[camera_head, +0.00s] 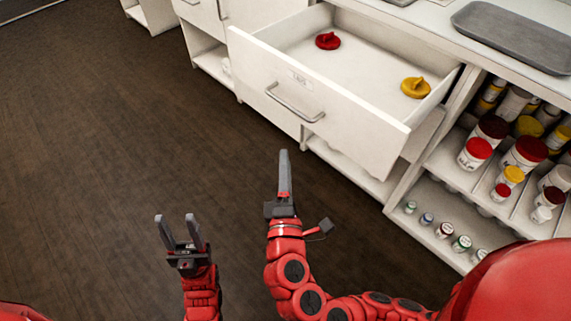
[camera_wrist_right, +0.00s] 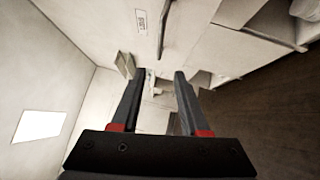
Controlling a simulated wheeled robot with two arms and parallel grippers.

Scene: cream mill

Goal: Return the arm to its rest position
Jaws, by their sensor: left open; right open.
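My right gripper (camera_head: 285,175) is raised in front of the open drawer, its fingers pointing away from me and seen nearly edge-on. In the right wrist view its two fingers (camera_wrist_right: 163,76) stand apart with nothing held between them. My left gripper (camera_head: 180,220) is to the left and lower in the head view, over the dark floor. Its fingers are spread and empty. Both arms are red.
A white drawer (camera_head: 335,118) with a metal handle (camera_head: 295,104) is pulled out, holding a red lid (camera_head: 327,41) and a yellow lid (camera_head: 415,88). Shelves of jars (camera_head: 475,153) stand at right. A grey tray (camera_head: 515,37) lies on the counter. The floor (camera_head: 100,150) at left is clear.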

